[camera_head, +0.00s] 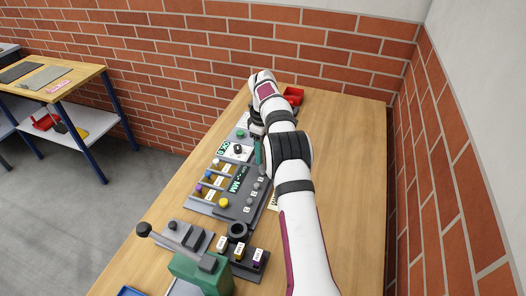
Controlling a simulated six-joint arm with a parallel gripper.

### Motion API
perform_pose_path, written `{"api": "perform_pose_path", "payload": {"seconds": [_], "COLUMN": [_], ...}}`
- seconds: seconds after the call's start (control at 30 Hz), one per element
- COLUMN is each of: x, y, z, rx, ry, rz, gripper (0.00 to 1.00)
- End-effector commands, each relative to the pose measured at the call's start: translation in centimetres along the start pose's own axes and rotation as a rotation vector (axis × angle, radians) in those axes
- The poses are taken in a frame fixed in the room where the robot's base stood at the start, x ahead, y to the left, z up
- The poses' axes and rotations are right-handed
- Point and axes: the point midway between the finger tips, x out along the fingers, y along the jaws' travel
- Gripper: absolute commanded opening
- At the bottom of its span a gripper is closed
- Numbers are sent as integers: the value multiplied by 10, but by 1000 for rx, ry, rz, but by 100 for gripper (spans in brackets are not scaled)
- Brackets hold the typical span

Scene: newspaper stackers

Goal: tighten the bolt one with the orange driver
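A dark grey panel (233,203) on the bench carries several small round grey heads (250,198) beside small white labels. They may be the bolts, but the numbers are too small to read surely, so I cannot tell which is bolt one. Several coloured pieces lie in a tan-slotted holder (208,193) at the panel's left, among them yellow, purple and blue. I cannot surely pick out an orange driver. My gripper (257,130) is at the far end of my arm, above the back part of the equipment row. It is dark, small and partly hidden by my arm, so its opening and any held thing cannot be made out.
A green machine with a dark-knobbed lever (203,274) stands at the front. Beside it is a rack (246,260) with several labelled blocks. A red bin (293,95) stands at the back. The bench (350,150) is clear to the right, up to the brick wall.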

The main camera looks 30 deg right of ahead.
Motion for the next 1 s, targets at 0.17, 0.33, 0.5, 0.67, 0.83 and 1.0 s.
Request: {"api": "perform_pose_path", "payload": {"seconds": [0.17,0.33,0.5,0.67,0.83,1.0], "x": [1,3,4,5,6,6], "y": [0,0,0,0,0,0], "z": [0,0,0,0,0,0], "rx": [0,0,0,0,0,0], "ry": [1,1,1,0,0,-1], "rz": [1,1,1,0,-1,-1], "gripper": [0,0,0,0,0,0]}}
